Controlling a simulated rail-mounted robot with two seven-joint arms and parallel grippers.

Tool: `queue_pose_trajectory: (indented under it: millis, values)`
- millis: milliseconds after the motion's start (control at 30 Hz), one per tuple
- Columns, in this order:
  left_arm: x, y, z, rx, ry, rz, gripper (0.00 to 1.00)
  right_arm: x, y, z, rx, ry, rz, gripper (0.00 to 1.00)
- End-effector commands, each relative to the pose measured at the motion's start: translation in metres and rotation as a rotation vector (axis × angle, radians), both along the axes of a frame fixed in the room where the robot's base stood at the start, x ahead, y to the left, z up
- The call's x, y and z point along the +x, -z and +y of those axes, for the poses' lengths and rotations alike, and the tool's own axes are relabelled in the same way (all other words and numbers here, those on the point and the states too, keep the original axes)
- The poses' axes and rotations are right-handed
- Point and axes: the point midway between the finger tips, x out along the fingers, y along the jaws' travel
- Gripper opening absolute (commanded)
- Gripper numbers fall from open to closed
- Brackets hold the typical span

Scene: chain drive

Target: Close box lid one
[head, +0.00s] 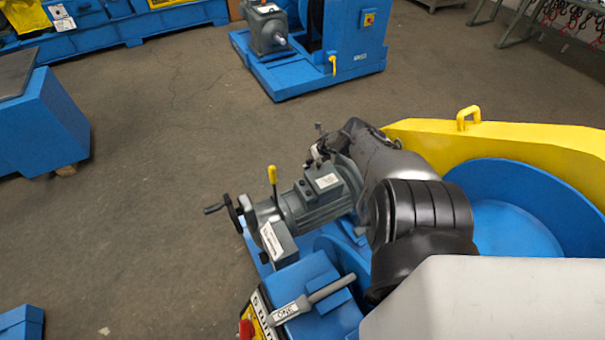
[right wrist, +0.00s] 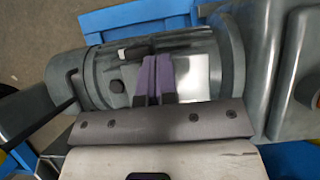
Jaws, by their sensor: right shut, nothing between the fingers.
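My right gripper (right wrist: 155,78) shows in the right wrist view with its purple fingers together and nothing between them. It is over a grey rounded motor housing (right wrist: 110,75) with a pale flat plate (right wrist: 195,75) beside the fingers. I cannot tell whether the fingers touch it. In the head view, my right arm reaches over the grey motor (head: 312,203), which carries a white-labelled box (head: 326,182); the fingertips are hard to make out there. I cannot tell which part is box lid one. My left gripper is out of view.
A yellow lever (head: 272,175) and a handwheel (head: 231,214) stand out at the motor's left. A yellow guard (head: 500,133) and blue drum (head: 520,190) are at the right. Open floor (head: 160,180) lies to the left; another blue machine (head: 345,40) stands behind.

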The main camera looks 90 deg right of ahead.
Motion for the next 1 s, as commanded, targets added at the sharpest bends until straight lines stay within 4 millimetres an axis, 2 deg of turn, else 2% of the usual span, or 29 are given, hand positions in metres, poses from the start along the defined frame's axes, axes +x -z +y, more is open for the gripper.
queue_pose_trajectory:
  millis: [300, 333, 700, 1000]
  values:
    - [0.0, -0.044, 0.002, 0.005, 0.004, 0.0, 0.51, 0.0, -0.048, -0.002, -0.002, 0.001, 0.0, 0.0]
    - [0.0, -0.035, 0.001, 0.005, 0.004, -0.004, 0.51, 0.005, -0.046, -0.008, -0.005, -0.001, -0.003, 0.0]
    - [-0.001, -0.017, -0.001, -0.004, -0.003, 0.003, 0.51, 0.028, -0.091, -0.048, -0.004, 0.001, -0.002, 0.0]
    - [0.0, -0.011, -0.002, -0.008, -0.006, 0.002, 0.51, 0.036, -0.106, -0.06, -0.002, 0.002, -0.001, 0.0]
